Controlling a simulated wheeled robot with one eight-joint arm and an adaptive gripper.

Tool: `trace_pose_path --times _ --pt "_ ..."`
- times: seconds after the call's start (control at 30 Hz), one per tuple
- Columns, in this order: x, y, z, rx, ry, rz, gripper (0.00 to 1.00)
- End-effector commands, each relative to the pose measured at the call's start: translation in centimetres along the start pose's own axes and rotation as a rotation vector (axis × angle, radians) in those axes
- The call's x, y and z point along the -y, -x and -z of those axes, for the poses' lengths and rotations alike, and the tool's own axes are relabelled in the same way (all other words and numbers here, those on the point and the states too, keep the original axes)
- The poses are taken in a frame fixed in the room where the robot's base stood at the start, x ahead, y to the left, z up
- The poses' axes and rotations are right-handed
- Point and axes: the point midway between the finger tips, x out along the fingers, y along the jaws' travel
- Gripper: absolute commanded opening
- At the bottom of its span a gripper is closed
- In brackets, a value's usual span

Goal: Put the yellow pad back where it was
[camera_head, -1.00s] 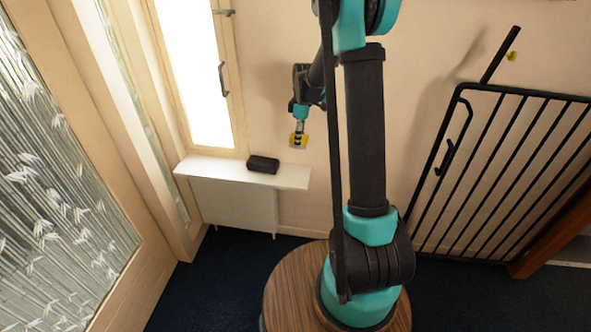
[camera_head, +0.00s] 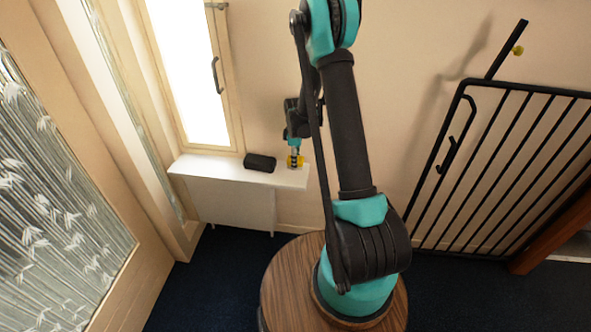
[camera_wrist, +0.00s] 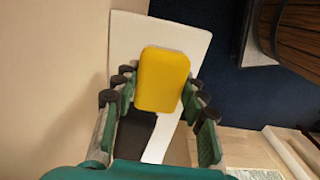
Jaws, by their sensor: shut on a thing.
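The yellow pad (camera_head: 299,161) is held in my gripper (camera_head: 294,157), at the right part of the white shelf (camera_head: 225,172). In the wrist view the pad (camera_wrist: 162,78) lies between the fingers of my gripper (camera_wrist: 160,86), with the white shelf top (camera_wrist: 190,42) beyond it. My gripper is shut on the pad. I cannot tell whether the pad touches the shelf or is just above it.
A black block (camera_head: 260,162) lies on the shelf left of my gripper; it partly shows in the wrist view (camera_wrist: 133,135). A window (camera_head: 190,75) is above the shelf. A black barred gate (camera_head: 490,170) stands at right, with a small yellow thing (camera_head: 518,50) above it.

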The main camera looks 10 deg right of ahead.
Motion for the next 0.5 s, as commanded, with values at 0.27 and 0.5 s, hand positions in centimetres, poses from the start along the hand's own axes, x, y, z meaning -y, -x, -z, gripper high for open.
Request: trace_pose_path --times 0.27,0.5 --pt "0.0 -1.9 0.0 0.000 0.000 0.000 0.19" --pt "0.0 -4.8 0.0 0.000 0.000 0.000 0.19"
